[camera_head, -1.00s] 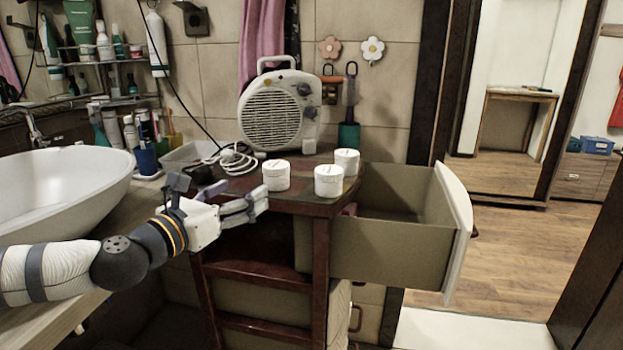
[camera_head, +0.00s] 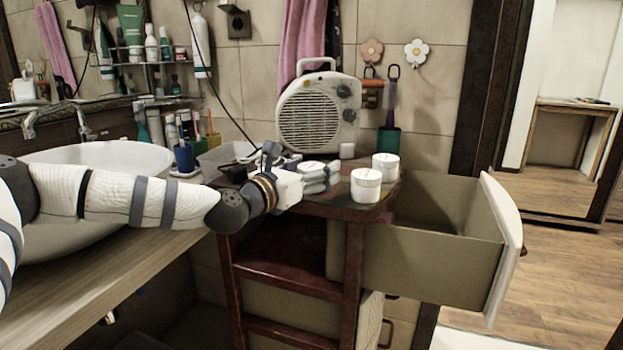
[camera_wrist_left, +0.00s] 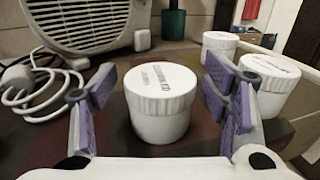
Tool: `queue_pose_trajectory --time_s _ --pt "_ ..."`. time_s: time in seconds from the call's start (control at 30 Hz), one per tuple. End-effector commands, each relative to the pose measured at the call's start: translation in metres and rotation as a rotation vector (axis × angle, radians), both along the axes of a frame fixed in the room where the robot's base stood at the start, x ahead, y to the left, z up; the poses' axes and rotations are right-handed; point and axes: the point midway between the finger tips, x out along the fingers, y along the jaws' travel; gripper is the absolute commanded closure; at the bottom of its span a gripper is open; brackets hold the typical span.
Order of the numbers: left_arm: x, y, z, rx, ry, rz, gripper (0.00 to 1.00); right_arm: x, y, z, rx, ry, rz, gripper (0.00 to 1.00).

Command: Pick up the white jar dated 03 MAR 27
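Three white jars with ribbed lids stand on the dark wooden stand. One white jar (camera_wrist_left: 160,108) is between the spread purple-padded fingers of my left gripper (camera_wrist_left: 158,92) in the left wrist view, with a gap on both sides. Its lid has dark print, too blurred to read as a date. In the head view my left gripper (camera_head: 318,174) largely hides that jar. The other jars are the near right jar (camera_head: 366,186) and the back right jar (camera_head: 385,167); their dates are unreadable. My right gripper is not in view.
A white cable (camera_wrist_left: 30,95) lies left of the gripper. An open drawer (camera_head: 430,250) juts out at right. A basin (camera_head: 110,157) is at left.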

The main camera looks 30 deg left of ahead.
Motion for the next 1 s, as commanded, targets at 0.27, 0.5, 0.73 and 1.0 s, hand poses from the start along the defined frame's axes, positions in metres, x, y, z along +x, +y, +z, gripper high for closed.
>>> queue_pose_trajectory --time_s 0.27,0.5,0.73,1.0 --pt "0.000 0.000 0.000 0.001 0.000 0.000 0.84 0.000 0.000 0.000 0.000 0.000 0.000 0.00" --pt "0.000 0.000 0.002 0.001 -0.001 0.000 0.84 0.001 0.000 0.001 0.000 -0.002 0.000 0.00" --pt "-0.003 -0.003 0.045 0.001 -0.014 -0.002 0.84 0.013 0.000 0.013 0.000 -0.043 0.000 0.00" --pt "-0.038 -0.069 0.110 0.004 -0.011 -0.009 0.84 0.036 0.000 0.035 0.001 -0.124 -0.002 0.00"
